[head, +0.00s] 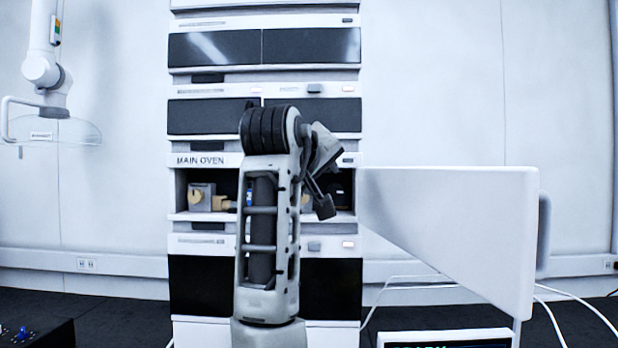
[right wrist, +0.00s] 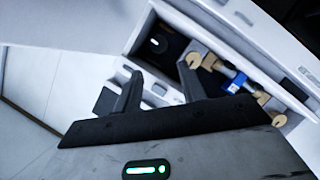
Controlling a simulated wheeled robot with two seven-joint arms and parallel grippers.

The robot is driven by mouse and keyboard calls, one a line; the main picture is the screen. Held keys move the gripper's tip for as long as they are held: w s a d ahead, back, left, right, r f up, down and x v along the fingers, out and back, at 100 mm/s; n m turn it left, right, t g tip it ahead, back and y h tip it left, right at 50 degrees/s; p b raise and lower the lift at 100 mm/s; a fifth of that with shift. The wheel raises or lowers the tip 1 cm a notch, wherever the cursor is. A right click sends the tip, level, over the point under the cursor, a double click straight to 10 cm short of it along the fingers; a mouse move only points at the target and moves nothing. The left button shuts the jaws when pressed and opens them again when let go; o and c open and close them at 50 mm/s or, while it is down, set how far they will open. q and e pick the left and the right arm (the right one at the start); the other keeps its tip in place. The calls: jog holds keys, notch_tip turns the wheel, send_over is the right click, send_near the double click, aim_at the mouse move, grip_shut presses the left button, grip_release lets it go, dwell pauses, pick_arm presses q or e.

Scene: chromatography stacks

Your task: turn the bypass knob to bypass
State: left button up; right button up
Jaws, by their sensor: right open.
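The compartment labelled MAIN OVEN (head: 210,161) stands open in the middle of the stack. At its right end is a dark round part (head: 338,188) with a small white mark, which also shows in the right wrist view (right wrist: 160,44); it looks like a knob, but I cannot read any label. My right gripper (head: 324,200) is in front of the oven's right part; its jaws (right wrist: 158,88) are open and empty, pointing toward the opening and apart from the dark part. My arm hides the middle of the oven. My left gripper is not in view.
A beige fitting on a grey block (head: 198,197) sits at the oven's left; another beige fitting (right wrist: 195,60) is beside the dark part. A blue-labelled column (right wrist: 234,82) lies between fittings. The open white door (head: 450,235) stands out to the right, limiting room there.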

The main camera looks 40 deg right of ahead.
jog(key=v, duration=0.6)
jog(key=shift+b, duration=0.4)
jog(key=shift+f, duration=0.1)
